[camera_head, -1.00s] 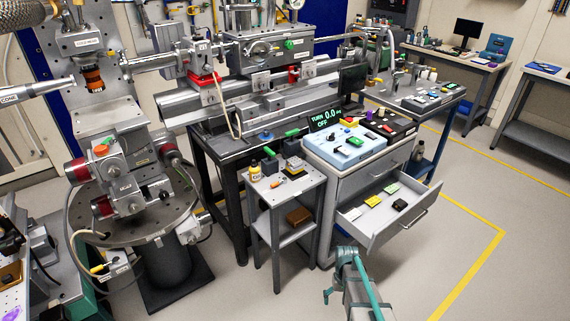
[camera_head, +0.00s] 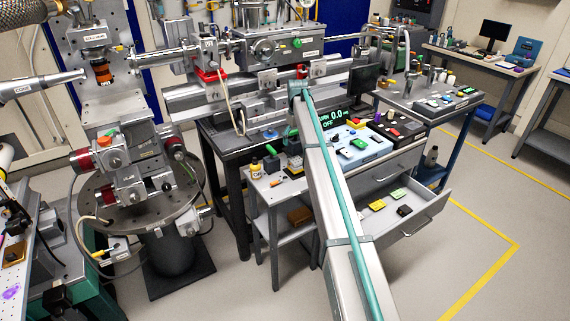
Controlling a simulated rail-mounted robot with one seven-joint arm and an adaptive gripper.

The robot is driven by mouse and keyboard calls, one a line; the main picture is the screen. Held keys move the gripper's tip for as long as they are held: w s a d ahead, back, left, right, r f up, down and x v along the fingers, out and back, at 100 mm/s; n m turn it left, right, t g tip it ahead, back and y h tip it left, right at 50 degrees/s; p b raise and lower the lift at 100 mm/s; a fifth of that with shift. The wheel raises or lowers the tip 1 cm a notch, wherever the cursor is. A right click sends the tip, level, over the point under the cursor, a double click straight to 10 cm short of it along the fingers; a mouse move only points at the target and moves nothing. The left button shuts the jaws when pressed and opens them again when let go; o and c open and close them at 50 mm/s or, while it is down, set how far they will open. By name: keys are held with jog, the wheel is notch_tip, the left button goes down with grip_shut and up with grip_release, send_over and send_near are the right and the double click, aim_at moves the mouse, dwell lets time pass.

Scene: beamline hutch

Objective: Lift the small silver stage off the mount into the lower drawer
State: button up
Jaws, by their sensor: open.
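A stack of silver stage blocks (camera_head: 128,168) with red-capped motors stands on a round grey platform at the left. An orange knob shows near its top. I cannot tell for certain which block is the small silver stage or which part is its mount. The lower drawer (camera_head: 432,212) of the grey cabinet is pulled out, its left part hidden behind my arm. A yellow card (camera_head: 377,204), a green card (camera_head: 397,194) and a small black box (camera_head: 404,210) lie in it. My arm crosses the view from the bottom up to the bench; my gripper is not visible.
A small side table (camera_head: 272,187) with a yellow bottle stands left of my arm. The cabinet top carries a blue control box (camera_head: 365,147). The long bench (camera_head: 240,135) with rails stands behind. Open floor lies right of the drawer.

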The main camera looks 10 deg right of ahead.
aim_at(296, 159)
jog(key=shift+s+d+f, duration=0.15)
jog(key=shift+s+f, duration=0.35)
jog(key=shift+f, duration=0.05)
notch_tip(296, 159, down, 10)
jog(key=shift+w+r+p, duration=0.1)
jog(key=shift+w+p, duration=0.05)
jog(key=shift+p, duration=1.05)
jog(key=c, duration=1.5)
jog(key=shift+r, duration=0.1)
